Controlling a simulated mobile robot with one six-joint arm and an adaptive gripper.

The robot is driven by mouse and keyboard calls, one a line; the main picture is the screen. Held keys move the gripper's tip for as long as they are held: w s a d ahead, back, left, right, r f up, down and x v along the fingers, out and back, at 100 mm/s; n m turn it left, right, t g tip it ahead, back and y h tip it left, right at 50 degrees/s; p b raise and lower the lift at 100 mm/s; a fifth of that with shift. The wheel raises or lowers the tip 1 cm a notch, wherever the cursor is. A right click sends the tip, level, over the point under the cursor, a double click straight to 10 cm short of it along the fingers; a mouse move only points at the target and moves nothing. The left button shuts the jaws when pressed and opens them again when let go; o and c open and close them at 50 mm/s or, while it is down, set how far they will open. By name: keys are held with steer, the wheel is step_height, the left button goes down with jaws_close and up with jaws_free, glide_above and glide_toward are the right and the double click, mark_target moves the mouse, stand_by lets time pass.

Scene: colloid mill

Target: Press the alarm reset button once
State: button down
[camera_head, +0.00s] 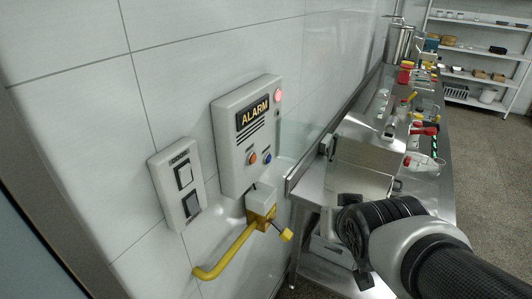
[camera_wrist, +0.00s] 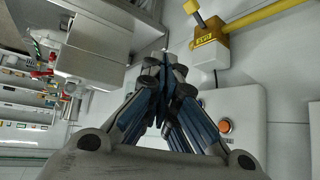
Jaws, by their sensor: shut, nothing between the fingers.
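The grey alarm box (camera_head: 232,165) is fixed to the tiled wall, with a yellow "ALARM" label and a glowing red lamp (camera_head: 278,96) at its upper right. An orange button (camera_head: 252,158) and a blue button (camera_head: 267,157) sit side by side on its lower front. Their markings are too small to read. In the wrist view the orange button (camera_wrist: 225,126) shows right of my gripper (camera_wrist: 168,60), whose fingers are shut and empty. The blue button is not visible there. In the head view my wrist is right of the box, apart from it; the fingers cannot be made out.
A yellow pipe (camera_head: 228,256) with a yellow valve (camera_head: 262,213) projects below the box. A switch panel (camera_head: 177,187) is on the wall to the left. A steel bench (camera_head: 362,152) with labware stands to the right, and a shelf (camera_head: 475,50) stands behind.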

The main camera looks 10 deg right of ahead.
mark_target(268, 159)
steer(key=w+d+f+m+t+y, duration=0.1)
steer(key=w+m+t+y, duration=0.2)
steer(key=w+t, duration=0.7)
steer(key=w+y, duration=0.1)
steer(key=w, duration=0.6)
steer(key=shift+f+m+t, duration=0.2)
steer(key=shift+m+t, duration=0.1)
steer(key=shift+a, duration=0.1)
steer(key=w+a, duration=0.5)
steer(key=a, duration=0.2)
steer(key=shift+p, duration=0.3)
steer(key=shift+w, duration=0.15)
stand_by(0.3)
steer(key=shift+w+a+b, duration=0.2)
steer(key=shift+a+b, duration=0.15)
steer(key=shift+b, duration=0.05)
